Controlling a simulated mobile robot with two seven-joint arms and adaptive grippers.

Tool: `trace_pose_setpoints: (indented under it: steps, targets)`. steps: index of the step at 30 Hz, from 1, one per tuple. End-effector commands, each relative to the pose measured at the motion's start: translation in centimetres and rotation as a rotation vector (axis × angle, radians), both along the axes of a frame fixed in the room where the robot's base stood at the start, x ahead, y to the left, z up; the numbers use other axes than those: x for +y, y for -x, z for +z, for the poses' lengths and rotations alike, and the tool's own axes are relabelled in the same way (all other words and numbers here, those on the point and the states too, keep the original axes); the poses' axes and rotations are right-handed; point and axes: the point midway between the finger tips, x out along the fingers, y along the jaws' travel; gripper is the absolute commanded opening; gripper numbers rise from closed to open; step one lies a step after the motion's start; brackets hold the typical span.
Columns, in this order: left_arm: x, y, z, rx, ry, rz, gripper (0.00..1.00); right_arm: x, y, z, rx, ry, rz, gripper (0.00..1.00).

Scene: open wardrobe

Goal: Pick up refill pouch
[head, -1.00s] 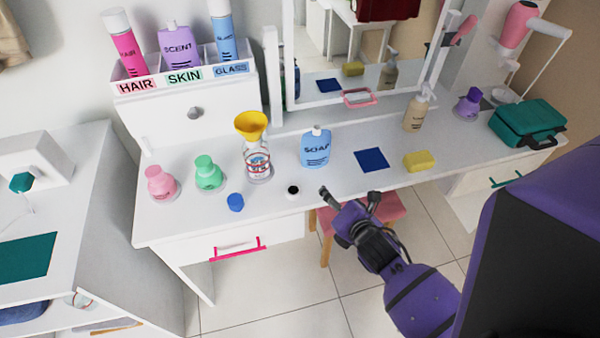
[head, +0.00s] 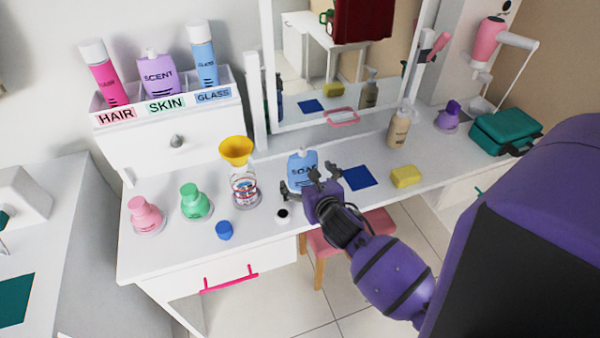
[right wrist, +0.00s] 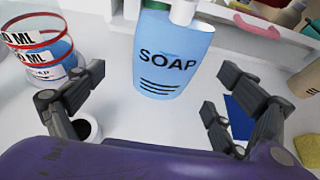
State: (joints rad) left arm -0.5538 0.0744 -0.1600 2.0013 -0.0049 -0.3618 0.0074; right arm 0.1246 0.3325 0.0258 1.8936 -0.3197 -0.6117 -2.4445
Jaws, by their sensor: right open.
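The refill pouch is light blue, marked SOAP, with a white cap; it stands upright on the white vanity top in the head view (head: 302,165). In the right wrist view the pouch (right wrist: 172,58) is straight ahead, beyond the fingertips and centred between them. My right gripper (head: 312,187) is open and empty, just in front of the pouch. Its spread fingers also show in the right wrist view (right wrist: 165,92). The pouch's lower part is partly hidden by the gripper in the head view. My left gripper is not in view.
A clear bottle (head: 243,188) with a yellow funnel (head: 236,151) stands left of the pouch. A small black-and-white cap (head: 282,215) lies close to the gripper. A blue cloth (head: 360,178) and yellow sponge (head: 406,176) lie right. The mirror (head: 345,70) stands behind.

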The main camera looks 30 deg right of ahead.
Motion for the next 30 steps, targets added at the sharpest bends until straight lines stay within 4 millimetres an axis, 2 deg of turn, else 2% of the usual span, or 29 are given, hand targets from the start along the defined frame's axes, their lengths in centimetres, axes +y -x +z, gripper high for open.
trace_pose_setpoints:
  steps: [9,15,23,30]
  targets:
    - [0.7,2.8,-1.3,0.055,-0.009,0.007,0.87,-1.6,-3.6,-1.4,0.0,-0.005,-0.003,0.94]
    - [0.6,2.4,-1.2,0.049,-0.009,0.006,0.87,-2.3,-5.6,-2.4,0.001,-0.002,-0.001,0.94]
    - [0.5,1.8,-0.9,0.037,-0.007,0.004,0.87,-2.3,-5.8,-2.4,0.0,-0.003,0.001,0.94]
    - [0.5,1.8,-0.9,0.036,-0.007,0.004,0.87,-2.3,-5.8,-2.4,0.0,-0.002,0.0,0.62]
